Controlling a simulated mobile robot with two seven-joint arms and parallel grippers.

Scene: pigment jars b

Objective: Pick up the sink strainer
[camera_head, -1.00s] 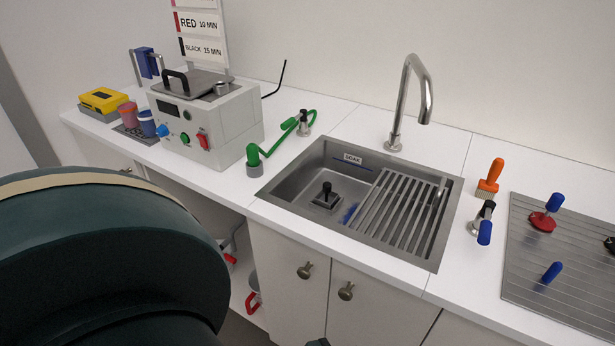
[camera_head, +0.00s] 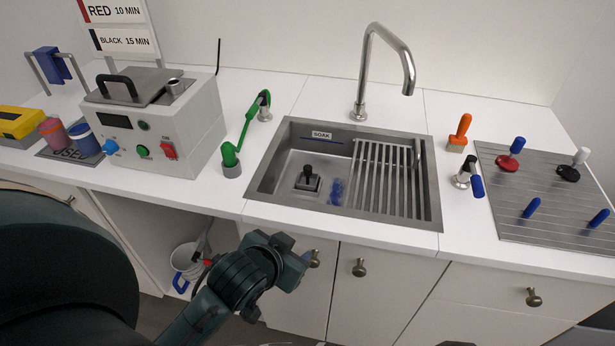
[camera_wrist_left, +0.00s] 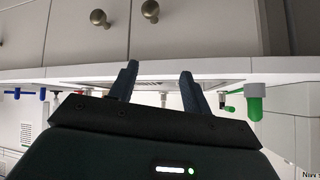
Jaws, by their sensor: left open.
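The sink strainer (camera_head: 308,182), a small square piece with a black upright knob, sits on the floor of the steel sink (camera_head: 268,190), left of the slatted rack. My left gripper (camera_head: 298,262) is in front of the cabinet doors, below the counter's front edge and apart from the strainer. In the left wrist view my left gripper (camera_wrist_left: 157,80) shows two spread fingers with nothing between them, facing the counter edge. The strainer cannot be made out in that view. My right gripper is not in view.
A tall faucet (camera_head: 362,85) stands behind the sink. A green hose piece (camera_head: 232,160) and a white machine (camera_head: 150,125) are to the left. An orange-handled brush (camera_head: 460,132) and a grooved metal board (camera_head: 540,185) are to the right. Cabinet knobs (camera_head: 359,268) stick out below.

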